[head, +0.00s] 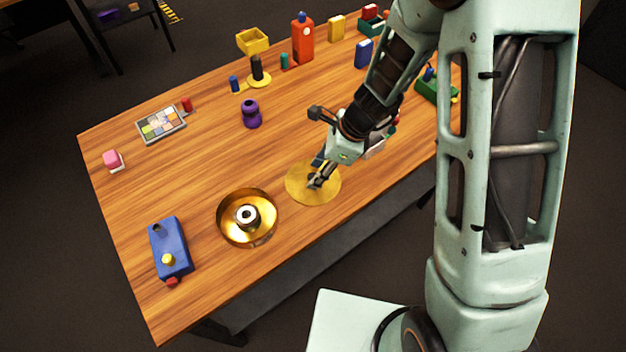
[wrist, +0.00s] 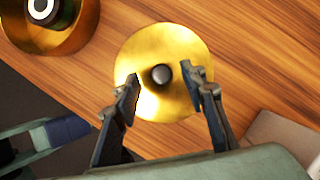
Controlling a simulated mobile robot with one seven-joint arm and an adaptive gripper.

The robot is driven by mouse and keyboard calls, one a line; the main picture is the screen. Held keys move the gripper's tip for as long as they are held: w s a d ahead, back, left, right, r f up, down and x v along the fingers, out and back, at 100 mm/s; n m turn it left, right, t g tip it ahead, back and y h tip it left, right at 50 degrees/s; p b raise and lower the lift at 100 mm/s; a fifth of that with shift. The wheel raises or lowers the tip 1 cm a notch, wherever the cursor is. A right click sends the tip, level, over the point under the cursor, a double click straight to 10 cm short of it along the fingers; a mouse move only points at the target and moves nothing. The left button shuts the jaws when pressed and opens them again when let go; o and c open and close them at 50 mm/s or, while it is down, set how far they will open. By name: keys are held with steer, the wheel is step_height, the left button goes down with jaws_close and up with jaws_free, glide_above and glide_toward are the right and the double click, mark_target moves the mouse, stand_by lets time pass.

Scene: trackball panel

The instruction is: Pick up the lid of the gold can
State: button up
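The lid (head: 301,184) of the gold can is a flat golden disc on the wooden table near its front edge. In the wrist view the lid (wrist: 146,52) shows a dark round knob (wrist: 161,74) at its middle. The open gold can (head: 233,230) stands left of the lid, with a dark, white-topped round thing (head: 247,215) inside. My gripper (head: 316,184) is over the lid. In the wrist view my gripper (wrist: 164,88) is open, one finger on each side of the knob with gaps. I cannot tell how high the fingertips are above the lid.
A blue box (head: 170,247) with a yellow knob stands left of the can. A purple bottle-shaped thing (head: 251,114) stands behind the lid. A grey box (head: 374,144) is close to my gripper's right. The tabletop (head: 200,190) behind the can is clear.

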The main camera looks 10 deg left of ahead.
steer(key=shift+x, duration=0.8)
steer(key=shift+c, duration=0.4)
jaws_close()
